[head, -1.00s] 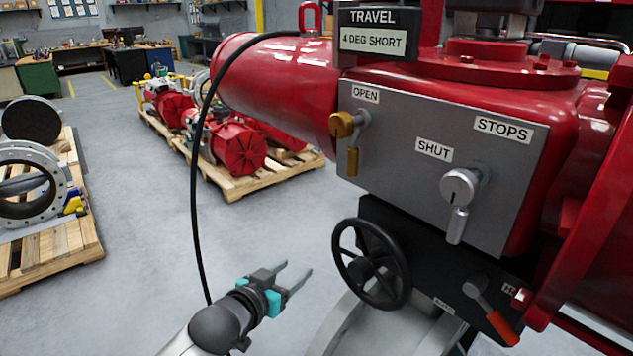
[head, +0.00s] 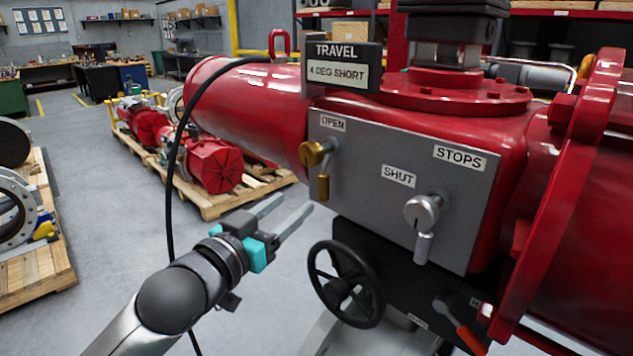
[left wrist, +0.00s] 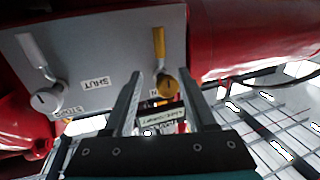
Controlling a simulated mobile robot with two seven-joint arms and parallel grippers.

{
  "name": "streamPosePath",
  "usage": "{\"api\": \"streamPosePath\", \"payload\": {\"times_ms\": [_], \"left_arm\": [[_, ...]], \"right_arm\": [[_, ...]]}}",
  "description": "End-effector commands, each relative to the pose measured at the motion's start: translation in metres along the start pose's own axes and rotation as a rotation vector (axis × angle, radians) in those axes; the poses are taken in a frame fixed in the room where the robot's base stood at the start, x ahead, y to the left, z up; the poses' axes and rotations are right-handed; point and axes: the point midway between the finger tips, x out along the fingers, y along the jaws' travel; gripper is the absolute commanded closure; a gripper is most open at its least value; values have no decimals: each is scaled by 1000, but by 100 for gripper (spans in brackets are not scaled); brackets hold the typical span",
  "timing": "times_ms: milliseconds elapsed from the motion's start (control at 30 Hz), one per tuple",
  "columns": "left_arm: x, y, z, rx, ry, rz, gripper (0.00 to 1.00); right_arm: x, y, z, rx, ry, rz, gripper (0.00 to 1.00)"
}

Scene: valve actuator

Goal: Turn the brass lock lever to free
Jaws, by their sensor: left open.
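The brass lock lever (head: 323,186) hangs straight down below its brass knob (head: 313,153), under the OPEN label on the grey stops panel (head: 352,200). My left gripper (head: 292,210) is open and empty, to the left of and slightly below the lever, apart from it. In the left wrist view the picture is upside down; the brass lever (left wrist: 159,45) points up from its knob, beyond and between my open fingers (left wrist: 162,82). A silver lever (head: 423,247) hangs below the silver knob (head: 421,212) near the SHUT label. My right gripper is not in view.
A black handwheel (head: 346,284) sits below the panel, and a red-handled lever (head: 466,338) is at lower right. A black cable (head: 170,190) loops down from the red cylinder (head: 240,105). Pallets (head: 215,205) stand behind. A sign (head: 337,74) reads "TRAVEL 4 DEG SHORT".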

Motion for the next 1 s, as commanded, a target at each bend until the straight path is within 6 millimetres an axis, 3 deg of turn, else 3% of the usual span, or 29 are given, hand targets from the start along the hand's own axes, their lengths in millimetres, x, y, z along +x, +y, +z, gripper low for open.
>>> {"api": "streamPosePath", "payload": {"times_ms": [500,733,1000], "left_arm": [[77,0,-1,1,2,0,44],[95,0,0,0,2,0,44],[100,0,0,0,0,0,44]], "right_arm": [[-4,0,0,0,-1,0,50],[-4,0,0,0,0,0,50],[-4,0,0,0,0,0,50]]}}
